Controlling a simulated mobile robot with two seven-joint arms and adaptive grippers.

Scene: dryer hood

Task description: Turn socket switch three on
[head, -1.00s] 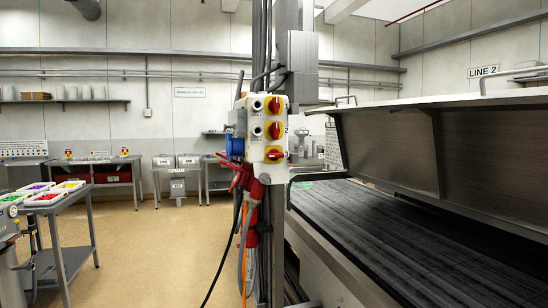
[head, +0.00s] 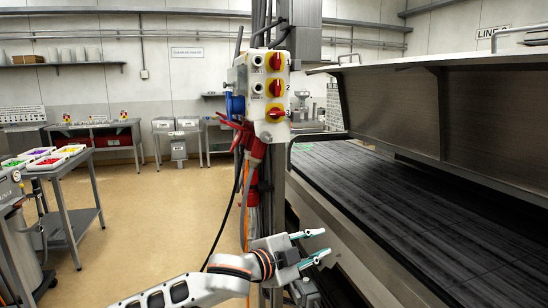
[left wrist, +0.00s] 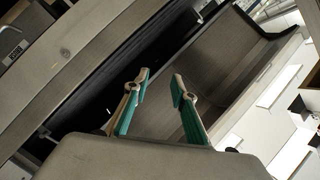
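A white socket box (head: 262,95) hangs on a column in the middle of the head view. Its right face carries a vertical row of three red rotary switches on yellow plates: the top switch (head: 276,61), the middle switch (head: 276,88) and the bottom switch (head: 275,113). The bottom handle sits tilted. My left gripper (head: 318,245) is below and to the right of the box, clear of it. Its green-padded fingers are apart and point right. In the left wrist view the left gripper (left wrist: 160,88) is open with nothing between its fingers. My right gripper is not in view.
Red plugs (head: 250,140) and hanging cables lie below the box, close above my left arm. A dryer hood (head: 430,110) stands open over a dark conveyor bed (head: 420,195) at the right. A trolley with coloured trays (head: 65,205) stands at the left. Floor between is clear.

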